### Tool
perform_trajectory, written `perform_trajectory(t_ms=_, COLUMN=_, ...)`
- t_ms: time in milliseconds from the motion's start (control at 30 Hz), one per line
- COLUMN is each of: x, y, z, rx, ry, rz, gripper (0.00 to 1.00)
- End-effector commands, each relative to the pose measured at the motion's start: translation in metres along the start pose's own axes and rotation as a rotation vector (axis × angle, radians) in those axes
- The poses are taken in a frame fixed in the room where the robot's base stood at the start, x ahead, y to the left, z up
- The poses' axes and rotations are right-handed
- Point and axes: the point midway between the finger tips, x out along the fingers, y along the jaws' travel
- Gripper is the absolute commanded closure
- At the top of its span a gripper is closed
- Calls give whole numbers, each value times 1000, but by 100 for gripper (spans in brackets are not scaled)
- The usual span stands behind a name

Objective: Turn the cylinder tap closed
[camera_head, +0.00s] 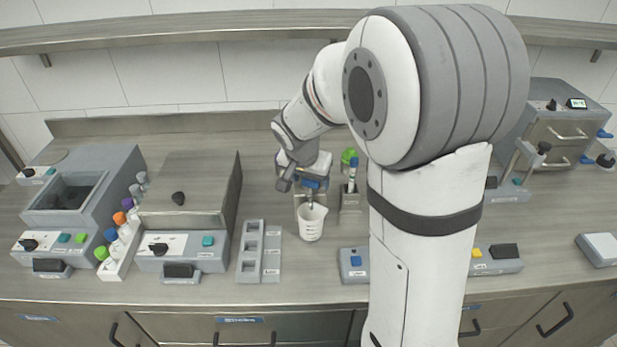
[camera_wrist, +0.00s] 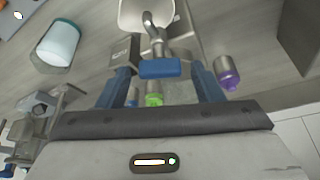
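The tap shows in the wrist view as a blue handle (camera_wrist: 160,68) on a metal body, with a curved metal spout (camera_wrist: 150,22). My gripper (camera_wrist: 160,72) is open, with one blue finger on each side of the handle. A gap shows between the handle and each finger. In the head view my gripper (camera_head: 304,182) is over the tap, mostly hiding it. A white beaker (camera_head: 311,224) stands under the spout on the bench. Its mouth also shows at the top of the wrist view (camera_wrist: 137,12).
A green-capped container (camera_head: 348,155) and a metal holder with a tube (camera_head: 350,198) stand right of the tap. A grey rack (camera_head: 248,262) lies left of the beaker. Lab devices (camera_head: 185,190) stand further left. A shelf (camera_head: 180,32) runs along the wall.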

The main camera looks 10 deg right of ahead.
Motion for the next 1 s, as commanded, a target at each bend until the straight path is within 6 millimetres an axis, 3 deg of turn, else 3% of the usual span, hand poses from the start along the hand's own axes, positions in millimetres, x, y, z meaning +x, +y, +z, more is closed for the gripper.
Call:
perform_trajectory(t_ms=500, x=-1, y=-1, z=0, rx=-1, ry=0, rz=-1, gripper=81)
perform_trajectory(t_ms=667, x=-1, y=0, z=0, rx=-25, ry=0, rz=-12, gripper=81)
perform_trajectory(t_ms=1000, x=-2, y=1, z=-1, rx=-245, ry=-2, rz=-103, gripper=81)
